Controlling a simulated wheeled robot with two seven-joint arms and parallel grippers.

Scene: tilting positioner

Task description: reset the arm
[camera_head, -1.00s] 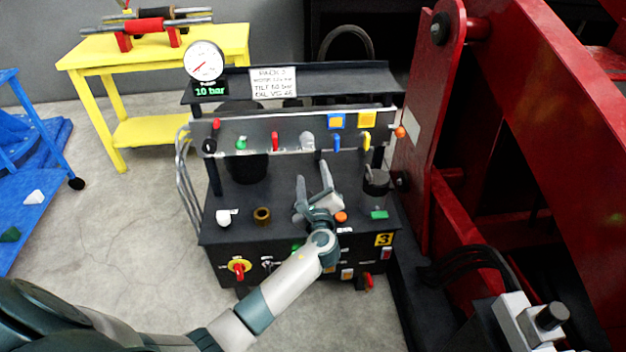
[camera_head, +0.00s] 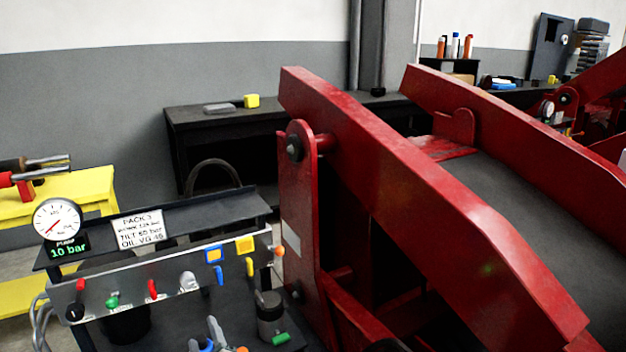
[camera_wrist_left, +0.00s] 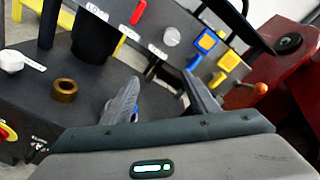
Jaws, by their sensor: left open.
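My left gripper (camera_head: 207,340) shows only by its fingertips at the bottom of the head view, over the deck of the black control pack (camera_head: 225,212). In the left wrist view the gripper (camera_wrist_left: 160,92) is open and empty. Its fingers point toward the lever panel (camera_head: 135,288), apart from the red (camera_wrist_left: 138,12), blue (camera_wrist_left: 193,63) and yellow (camera_wrist_left: 229,60) levers. The gauge (camera_head: 57,219) stands above a display reading 10 bar. The large red tilting frame (camera_head: 420,190) slopes down to the right. My right gripper is not in view.
A brass ring (camera_wrist_left: 65,90) and a white knob (camera_wrist_left: 11,61) sit on the deck. A dark canister (camera_head: 269,315) stands right of my gripper. A yellow table (camera_head: 75,190) is at left and a black bench (camera_head: 215,120) behind.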

